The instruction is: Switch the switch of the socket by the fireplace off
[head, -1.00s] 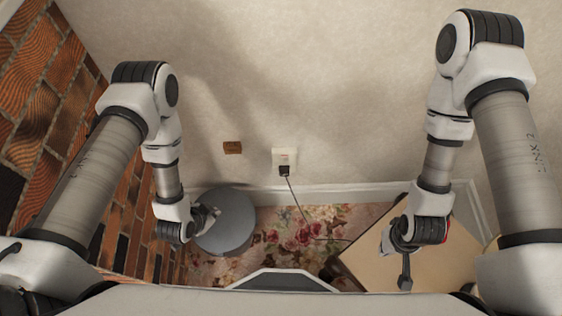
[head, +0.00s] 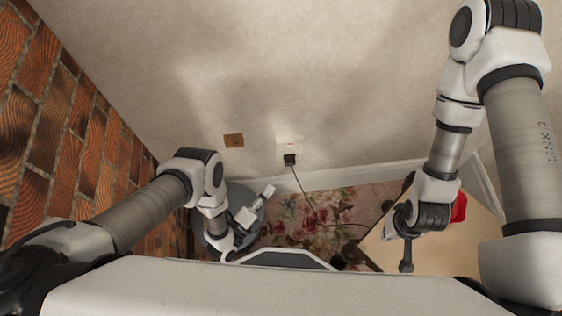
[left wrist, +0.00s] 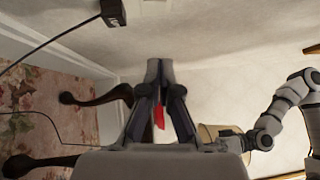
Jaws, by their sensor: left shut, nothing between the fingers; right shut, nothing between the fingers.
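The white socket (head: 290,143) is on the pale wall to the right of the brick fireplace (head: 75,130). A black plug (head: 290,159) with a cord sits in its lower part; the switch is too small to read. My left gripper (head: 268,190) is shut and empty, below and slightly left of the socket, apart from it. In the left wrist view its fingertips (left wrist: 159,63) meet, with the plug (left wrist: 113,13) and part of the socket (left wrist: 152,8) at the top edge. My right gripper (head: 406,266) is shut and empty over the wooden table.
A brown wall plate (head: 233,140) is left of the socket. A round grey object (head: 238,194) is under my left gripper. The wooden table (head: 455,250) at right bears a red thing (head: 459,207). Dark curved legs (left wrist: 98,96) show in the left wrist view. The wall around the socket is clear.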

